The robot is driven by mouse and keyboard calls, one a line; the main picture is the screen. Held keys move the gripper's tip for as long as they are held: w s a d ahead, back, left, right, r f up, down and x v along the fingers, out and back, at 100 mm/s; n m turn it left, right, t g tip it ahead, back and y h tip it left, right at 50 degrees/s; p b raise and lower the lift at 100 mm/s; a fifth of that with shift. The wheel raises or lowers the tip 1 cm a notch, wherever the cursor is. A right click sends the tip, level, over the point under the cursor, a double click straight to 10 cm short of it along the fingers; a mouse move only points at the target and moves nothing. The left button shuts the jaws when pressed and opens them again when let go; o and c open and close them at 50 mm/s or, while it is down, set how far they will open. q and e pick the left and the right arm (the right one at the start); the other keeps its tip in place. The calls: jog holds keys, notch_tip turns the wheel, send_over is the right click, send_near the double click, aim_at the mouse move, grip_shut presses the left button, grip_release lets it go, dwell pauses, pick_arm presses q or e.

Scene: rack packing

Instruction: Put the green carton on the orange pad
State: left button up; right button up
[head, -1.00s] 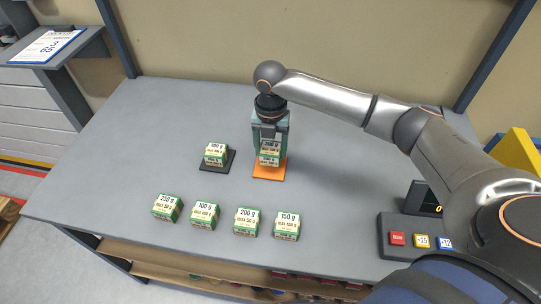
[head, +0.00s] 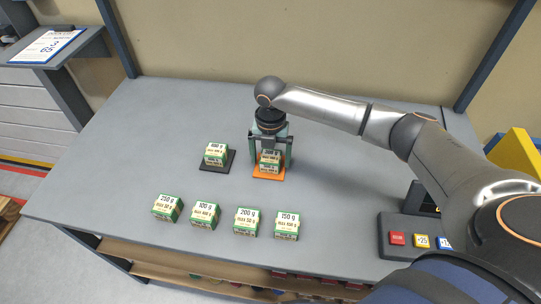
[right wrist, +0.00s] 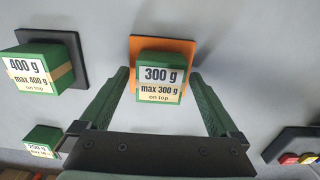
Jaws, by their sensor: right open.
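A green carton labelled 300 g, max 300 g on top (right wrist: 161,82), stands on the orange pad (right wrist: 136,46). In the head view the carton (head: 269,166) also stands on the orange pad (head: 260,177), partly covered by my gripper. My right gripper (head: 271,156) is open, with one finger on each side of this carton. In the right wrist view the gripper (right wrist: 160,74) shows a gap between the carton and each finger. My left gripper is in no view.
A 400 g green carton (head: 215,154) stands on a dark pad (head: 206,168) to the left. Several green cartons, such as the 200 g one (head: 246,223), form a front row. A button box (head: 390,247) is at the right. The back left of the table is clear.

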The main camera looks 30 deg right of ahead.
aim_at(270, 157)
notch_tip(270, 157, up, 12)
jog(key=shift+r, duration=0.15)
dwell(0.5)
